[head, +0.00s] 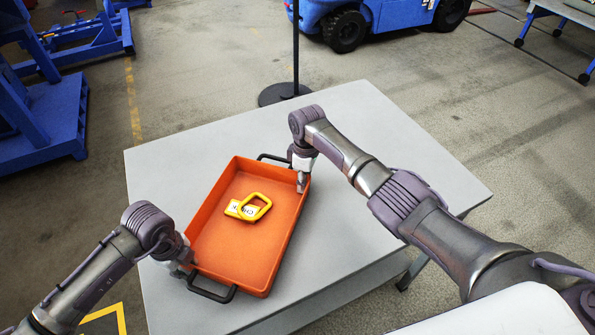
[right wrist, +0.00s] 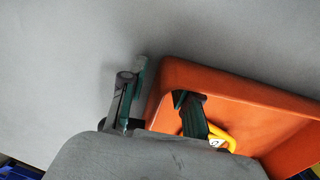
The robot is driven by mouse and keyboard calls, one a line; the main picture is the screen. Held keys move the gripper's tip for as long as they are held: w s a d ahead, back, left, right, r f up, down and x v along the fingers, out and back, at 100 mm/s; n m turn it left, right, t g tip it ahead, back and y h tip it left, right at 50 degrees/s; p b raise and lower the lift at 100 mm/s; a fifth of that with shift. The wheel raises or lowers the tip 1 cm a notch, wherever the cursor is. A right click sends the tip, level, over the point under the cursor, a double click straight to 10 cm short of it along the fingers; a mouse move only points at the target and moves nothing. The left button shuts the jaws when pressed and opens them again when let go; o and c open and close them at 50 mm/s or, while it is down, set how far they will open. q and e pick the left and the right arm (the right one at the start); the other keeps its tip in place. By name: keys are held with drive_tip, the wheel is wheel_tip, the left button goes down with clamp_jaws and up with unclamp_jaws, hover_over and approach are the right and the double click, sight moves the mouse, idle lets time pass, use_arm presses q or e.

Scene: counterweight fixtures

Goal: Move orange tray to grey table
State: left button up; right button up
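The orange tray (head: 262,262) lies on a light grey table (head: 350,240). It has a black handle at its far end (head: 272,156) and one at its near end (head: 212,293). A yellow loop-shaped thing with a white label (head: 256,206) lies inside it. My right gripper (head: 301,182) is at the tray's far right corner. In the right wrist view its fingers (right wrist: 158,108) stand apart, one outside and one inside the wall of the orange tray (right wrist: 240,88). My left gripper (head: 186,274) is at the near left corner, beside the near handle; its fingers are mostly hidden.
The tabletop is bare to the right of and beyond the tray. A black post on a round base (head: 285,93) stands just past the table's far edge. Blue racks (head: 55,120) stand at left, and a blue vehicle (head: 370,18) at the back.

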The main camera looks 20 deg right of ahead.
use_arm(q)
drive_tip(key=shift+r, duration=0.1)
use_arm(e)
drive_tip(key=shift+r, duration=0.2)
use_arm(q)
wheel_tip(320, 180, up, 12)
drive_tip(key=shift+s+a, duration=0.2)
drive_tip(key=shift+s, duration=0.1)
use_arm(e)
wheel_tip(320, 180, up, 12)
drive_tip(key=shift+w+d+f, duration=0.2)
drive_tip(key=shift+w+f, duration=0.05)
drive_tip(key=shift+w, duration=0.1)
